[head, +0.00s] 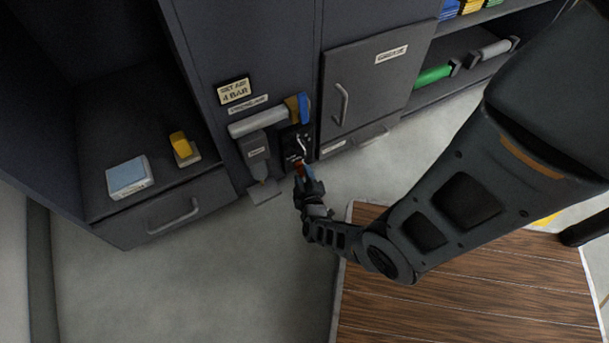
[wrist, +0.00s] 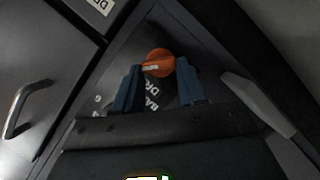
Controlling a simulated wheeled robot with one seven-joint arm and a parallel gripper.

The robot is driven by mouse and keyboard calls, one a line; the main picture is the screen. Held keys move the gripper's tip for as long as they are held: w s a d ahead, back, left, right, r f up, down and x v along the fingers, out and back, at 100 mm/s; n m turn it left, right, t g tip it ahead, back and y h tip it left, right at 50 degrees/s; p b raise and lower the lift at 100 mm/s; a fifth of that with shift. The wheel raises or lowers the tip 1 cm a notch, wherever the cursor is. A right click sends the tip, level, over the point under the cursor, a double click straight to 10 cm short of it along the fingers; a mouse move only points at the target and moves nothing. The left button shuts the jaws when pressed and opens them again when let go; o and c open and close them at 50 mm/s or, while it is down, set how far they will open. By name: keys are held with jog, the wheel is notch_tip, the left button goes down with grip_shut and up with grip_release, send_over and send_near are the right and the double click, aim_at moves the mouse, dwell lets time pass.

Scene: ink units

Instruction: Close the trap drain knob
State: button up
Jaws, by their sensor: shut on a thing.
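The orange trap drain knob (wrist: 157,60) with a pale pointer mark is in the upper middle of the wrist view. In the head view my gripper (head: 306,176) reaches the knob from the front. A dark plate (wrist: 158,92) with partly hidden white lettering lies by the knob. The knob's exact angle is hard to tell.
A grey filter bowl (head: 255,152) with a label hangs left of the knob, under a pale horizontal pipe (head: 262,116) with yellow and blue parts. A handled cabinet door (head: 360,90) is to the right. A wooden platform (head: 465,297) lies below my arm. Open floor is at left.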

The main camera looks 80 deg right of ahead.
jog(key=n+h+b, duration=0.1)
jog(key=f+n+b, duration=0.1)
jog(key=n, duration=0.1)
jog(key=shift+w+a+n+g+h+b, duration=0.15)
jog(key=shift+n+g+h+b, duration=0.15)
jog(key=shift+h, duration=0.1)
jog(key=shift+f+n+h+b, duration=0.1)
jog(key=shift+n+h+b, duration=0.75)
jog(key=shift+n, duration=0.55)
jog(key=o, duration=1.1)
jog(key=shift+c, duration=0.2)
